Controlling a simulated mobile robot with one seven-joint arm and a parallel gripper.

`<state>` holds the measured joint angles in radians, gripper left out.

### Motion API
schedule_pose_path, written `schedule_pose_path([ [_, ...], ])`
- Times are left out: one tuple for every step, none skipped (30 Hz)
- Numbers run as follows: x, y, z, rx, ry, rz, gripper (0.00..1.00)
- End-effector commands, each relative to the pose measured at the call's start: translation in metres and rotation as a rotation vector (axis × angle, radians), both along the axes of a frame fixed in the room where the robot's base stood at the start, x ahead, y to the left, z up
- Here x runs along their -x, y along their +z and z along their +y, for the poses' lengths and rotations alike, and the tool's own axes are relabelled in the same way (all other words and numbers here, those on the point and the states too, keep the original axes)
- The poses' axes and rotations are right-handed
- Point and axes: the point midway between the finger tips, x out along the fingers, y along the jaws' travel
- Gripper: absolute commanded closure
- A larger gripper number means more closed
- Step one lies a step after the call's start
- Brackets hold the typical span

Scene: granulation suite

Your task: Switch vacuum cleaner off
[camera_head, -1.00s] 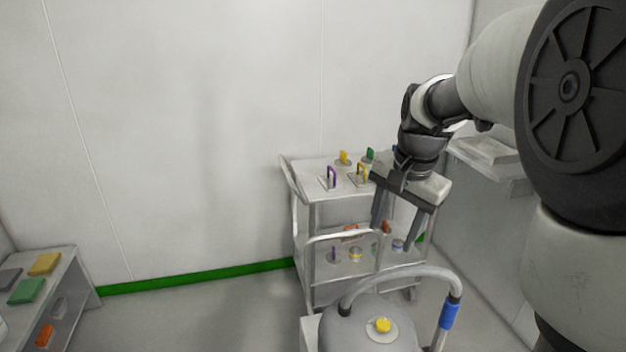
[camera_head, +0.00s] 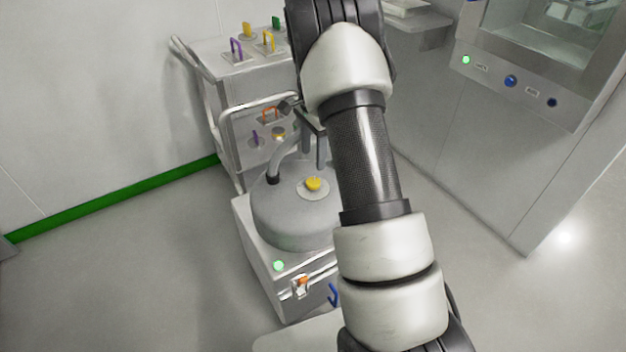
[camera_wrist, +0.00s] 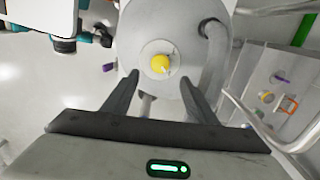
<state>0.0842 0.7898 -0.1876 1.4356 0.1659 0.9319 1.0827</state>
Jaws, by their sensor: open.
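The vacuum cleaner (camera_head: 285,215) has a round grey drum on a box-shaped base, with a hose curving up from its top. A yellow knob (camera_head: 314,184) sits on a pale disc on the drum's top. On the base's front are a lit green light (camera_head: 278,265) and an orange part on a metal plate (camera_head: 303,281). My gripper (camera_head: 313,160) is open above the drum, partly hidden by my arm. In the wrist view the yellow knob (camera_wrist: 160,64) shows between and just beyond the fingertips of my gripper (camera_wrist: 160,80); nothing is held.
A metal trolley (camera_head: 215,75) with coloured handles stands behind the vacuum cleaner. A cabinet with a control panel (camera_head: 520,90) is at the right. A blue hook (camera_head: 333,294) is on the base's front, beside my arm. Floor is clear to the left and right.

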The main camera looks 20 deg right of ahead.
Motion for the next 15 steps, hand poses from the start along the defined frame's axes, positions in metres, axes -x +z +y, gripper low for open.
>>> schedule_pose_path([
  [0.001, -0.015, 0.0, -0.001, -0.001, 0.003, 0.47],
  [0.001, -0.022, 0.0, 0.0, -0.001, 0.003, 0.47],
  [0.001, -0.031, 0.0, 0.0, -0.001, 0.003, 0.47],
  [0.001, -0.037, 0.0, 0.0, -0.001, 0.003, 0.47],
  [0.001, -0.044, 0.0, -0.001, -0.001, 0.002, 0.47],
  [0.001, -0.052, 0.0, -0.001, -0.001, 0.002, 0.47],
  [0.001, -0.058, 0.0, 0.0, 0.0, 0.003, 0.47],
  [0.001, -0.063, 0.0, -0.001, 0.0, 0.002, 0.47],
  [0.001, -0.069, 0.0, -0.001, 0.0, 0.001, 0.47],
  [0.001, -0.074, 0.0, -0.001, 0.0, 0.001, 0.47],
  [0.001, -0.078, 0.0, -0.001, 0.0, 0.002, 0.47],
  [0.001, -0.083, 0.0, -0.001, 0.0, 0.002, 0.47],
  [0.0, -0.086, 0.0, 0.0, 0.0, 0.001, 0.47],
  [0.0, -0.088, 0.0, 0.0, 0.0, 0.0, 0.47],
  [0.0, -0.091, 0.0, 0.0, 0.001, 0.0, 0.47],
])
